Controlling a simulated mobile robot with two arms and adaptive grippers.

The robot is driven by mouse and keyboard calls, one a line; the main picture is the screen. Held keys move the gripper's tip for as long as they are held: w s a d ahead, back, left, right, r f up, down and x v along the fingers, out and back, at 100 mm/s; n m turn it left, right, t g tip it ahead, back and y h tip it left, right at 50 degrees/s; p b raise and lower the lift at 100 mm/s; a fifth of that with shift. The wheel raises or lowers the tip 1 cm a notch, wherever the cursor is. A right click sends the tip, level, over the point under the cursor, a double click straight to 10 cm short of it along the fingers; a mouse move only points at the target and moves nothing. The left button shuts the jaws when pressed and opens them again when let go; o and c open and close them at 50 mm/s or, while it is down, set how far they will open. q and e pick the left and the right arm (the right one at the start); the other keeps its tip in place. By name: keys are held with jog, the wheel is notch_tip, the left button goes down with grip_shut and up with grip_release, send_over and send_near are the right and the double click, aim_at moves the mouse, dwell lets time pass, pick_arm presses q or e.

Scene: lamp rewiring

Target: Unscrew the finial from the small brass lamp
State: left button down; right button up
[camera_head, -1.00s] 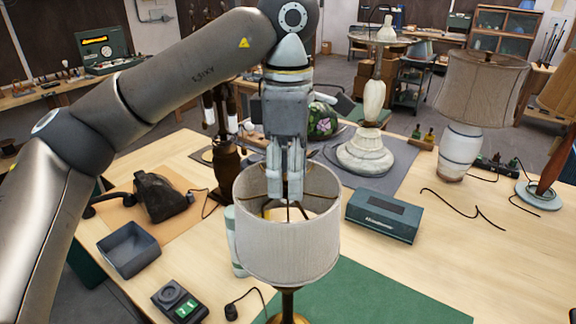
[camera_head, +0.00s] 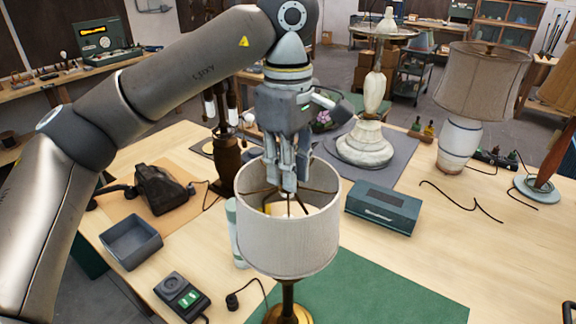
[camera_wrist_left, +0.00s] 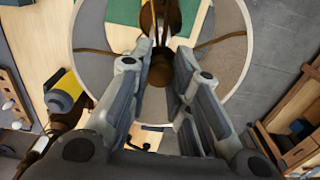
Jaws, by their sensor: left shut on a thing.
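The small brass lamp (camera_head: 288,300) stands on the green mat, with a pale drum shade (camera_head: 289,240) open at the top. My left gripper (camera_head: 289,187) points down into the shade's top opening, over the centre where the wire spokes meet. In the left wrist view, its fingers (camera_wrist_left: 160,75) straddle a small brown, brassy finial (camera_wrist_left: 161,69) and are shut on it. The finial is hidden by the fingers in the head view. My right gripper is not in view.
A teal box (camera_head: 383,209) sits close to the right of the shade. A white stone lamp (camera_head: 369,145) stands behind it. An open grey tray (camera_head: 131,242) and a small dark device with a green display (camera_head: 182,297) lie at left. The green mat (camera_head: 385,290) has free room at front right.

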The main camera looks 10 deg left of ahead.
pick_arm(q)
jog(key=n+b, duration=0.1)
jog(key=n, duration=0.4)
jog(key=shift+n+b, duration=0.3)
jog(key=shift+n, duration=1.2)
jog(key=shift+n+b, duration=0.35)
jog(key=shift+n, duration=0.65)
jog(key=n+b, duration=0.1)
jog(key=n, duration=0.2)
jog(key=shift+n, duration=0.4)
jog(key=shift+r+n, duration=0.1)
jog(key=shift+n, duration=1)
